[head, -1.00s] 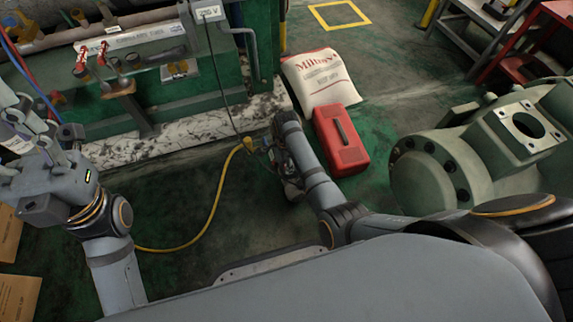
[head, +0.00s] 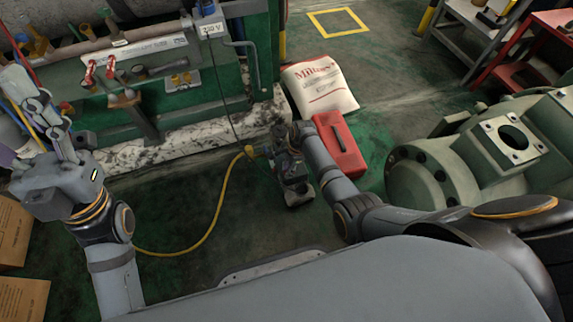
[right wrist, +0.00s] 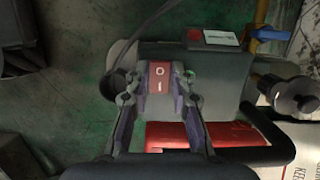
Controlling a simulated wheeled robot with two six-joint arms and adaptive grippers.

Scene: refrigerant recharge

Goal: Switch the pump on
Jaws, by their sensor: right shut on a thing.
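The dark grey pump (head: 296,192) stands on the floor near the middle of the head view, with a yellow hose at its left side. In the right wrist view, the pump body (right wrist: 215,72) carries a red rocker switch (right wrist: 159,77) marked O and I. My right gripper (right wrist: 158,100) is over the pump, its two fingers on either side of the switch and shut on its housing. In the head view the right gripper (head: 278,145) partly covers the pump and hides the switch.
A red toolbox (head: 340,147) lies just right of the pump, with a white sack (head: 319,85) behind it. The yellow hose (head: 213,215) curves over the floor. A large green machine (head: 465,165) stands at the right. Green piping equipment (head: 180,110) is behind, cardboard boxes (head: 15,245) at the left.

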